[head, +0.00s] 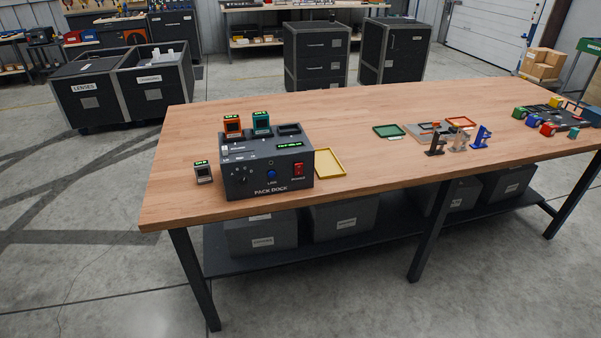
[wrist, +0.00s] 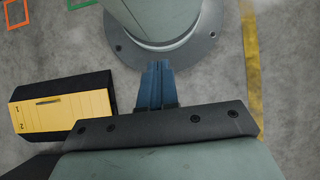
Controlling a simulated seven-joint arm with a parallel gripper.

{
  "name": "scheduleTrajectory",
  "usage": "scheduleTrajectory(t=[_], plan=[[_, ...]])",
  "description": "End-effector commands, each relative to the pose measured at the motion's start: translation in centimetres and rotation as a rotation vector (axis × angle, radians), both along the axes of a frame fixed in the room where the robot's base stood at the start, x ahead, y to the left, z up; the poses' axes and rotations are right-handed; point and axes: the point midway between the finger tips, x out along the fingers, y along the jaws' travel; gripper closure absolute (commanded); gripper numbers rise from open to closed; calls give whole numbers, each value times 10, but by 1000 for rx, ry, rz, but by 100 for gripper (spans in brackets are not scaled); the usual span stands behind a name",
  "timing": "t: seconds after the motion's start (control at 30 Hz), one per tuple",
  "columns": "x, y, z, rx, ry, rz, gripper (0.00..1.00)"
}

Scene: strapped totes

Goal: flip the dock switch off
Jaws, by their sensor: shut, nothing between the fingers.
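The pack dock (head: 267,165) is a dark box on the left part of the wooden table in the head view. A red rocker switch (head: 298,169) sits at the right of its front face, above a label. A blue round button (head: 271,174) and a dark knob (head: 243,180) are left of it. Whether the switch is on or off is too small to tell. My gripper (wrist: 157,66) shows only in the wrist view, with its blue-grey fingers together and empty. It is over the grey floor near my round base, away from the dock.
An orange module (head: 232,125) and a teal module (head: 262,122) stand in the dock's top. A grey module (head: 203,172) stands left of it, and a yellow tray (head: 329,162) lies right. Small trays and colored brackets stand further right. The table's middle front is clear.

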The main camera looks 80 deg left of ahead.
Motion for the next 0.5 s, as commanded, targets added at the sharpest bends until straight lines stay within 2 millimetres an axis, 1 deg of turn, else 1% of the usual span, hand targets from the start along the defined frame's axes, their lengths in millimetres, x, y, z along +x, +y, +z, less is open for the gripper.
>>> scheduleTrajectory(t=[0.23, 0.5], plan=[[3, 20, 1, 1, -7, 96, 100], [19, 51, 9, 6, -45, 225, 100]])
